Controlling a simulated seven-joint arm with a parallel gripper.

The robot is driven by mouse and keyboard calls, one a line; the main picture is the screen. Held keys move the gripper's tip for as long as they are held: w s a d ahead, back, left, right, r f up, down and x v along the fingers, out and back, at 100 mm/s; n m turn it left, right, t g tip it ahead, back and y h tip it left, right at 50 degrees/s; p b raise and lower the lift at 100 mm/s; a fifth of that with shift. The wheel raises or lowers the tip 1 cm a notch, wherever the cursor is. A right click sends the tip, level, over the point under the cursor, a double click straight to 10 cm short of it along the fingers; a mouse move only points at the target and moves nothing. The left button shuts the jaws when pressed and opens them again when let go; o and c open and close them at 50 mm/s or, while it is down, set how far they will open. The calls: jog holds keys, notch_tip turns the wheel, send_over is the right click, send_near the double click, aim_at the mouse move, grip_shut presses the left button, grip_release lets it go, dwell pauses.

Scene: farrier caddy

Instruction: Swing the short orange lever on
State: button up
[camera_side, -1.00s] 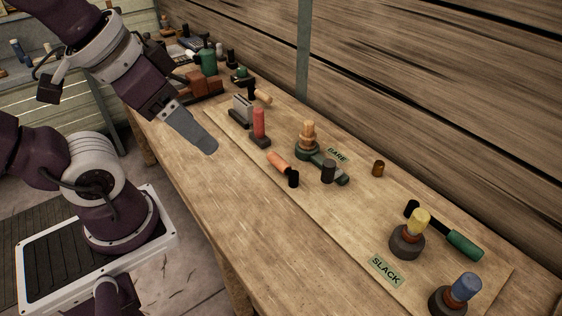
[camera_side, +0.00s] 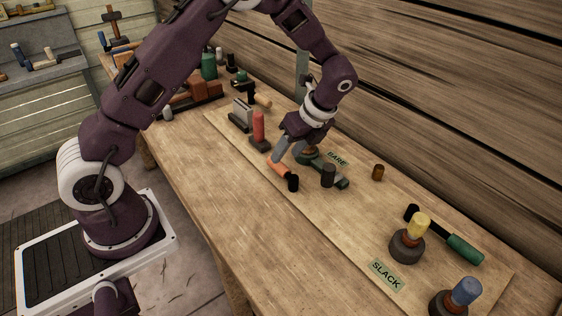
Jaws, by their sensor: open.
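A short orange-handled piece (camera_side: 281,168) with a black end lies low on the board on the bench. My gripper (camera_side: 286,154) is open and points down at its upper left end; I cannot tell whether the fingers touch it or are around it. A coral-red upright handle (camera_side: 258,127) on a dark base stands just left of my gripper. A green-based post (camera_side: 308,155) is right behind my gripper, its tan top hidden by my wrist. Which of these is the lever is not certain from this view.
A dark cylinder (camera_side: 328,174) stands close to the right, with a green handle beside it. Yellow (camera_side: 418,225) and blue (camera_side: 466,291) knobs on dark bases stand near the SLACK label (camera_side: 386,275). The bench front (camera_side: 215,200) is clear.

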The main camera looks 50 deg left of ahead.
aim_at(281, 163)
jog(key=x, duration=0.5)
grip_shut()
dwell(1.3)
